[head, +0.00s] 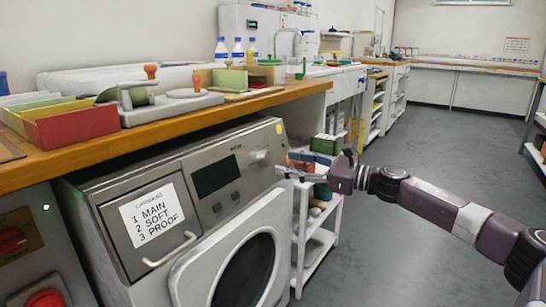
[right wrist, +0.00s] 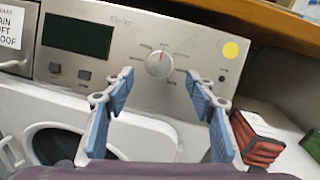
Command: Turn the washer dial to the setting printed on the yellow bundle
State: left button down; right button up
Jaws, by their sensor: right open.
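The washer (head: 175,165) stands under the wooden counter, with a dark display and a card reading 1 MAIN, 2 SOFT, 3 PROOF. Its round silver dial (right wrist: 159,64) shows in the right wrist view, its red mark pointing about straight up. My right gripper (head: 287,166) is at the right end of the washer panel. In the right wrist view its two blue-grey fingers (right wrist: 160,77) are spread below and either side of the dial, with nothing between them. I cannot identify the yellow bundle. My left gripper is out of view.
A yellow round sticker (right wrist: 231,50) is right of the dial. Red and dark bundles (right wrist: 257,140) lie right of the washer, near my right finger. A white shelf cart (head: 318,245) stands beside the washer. The wooden counter (head: 190,108) overhangs the panel. The floor at right is clear.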

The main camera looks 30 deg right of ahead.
aim_at(271, 160)
jog(key=shift+p+x, duration=0.4)
jog(key=shift+x, duration=2.25)
jog(key=c, duration=1.2)
jog(key=shift+o, duration=0.2)
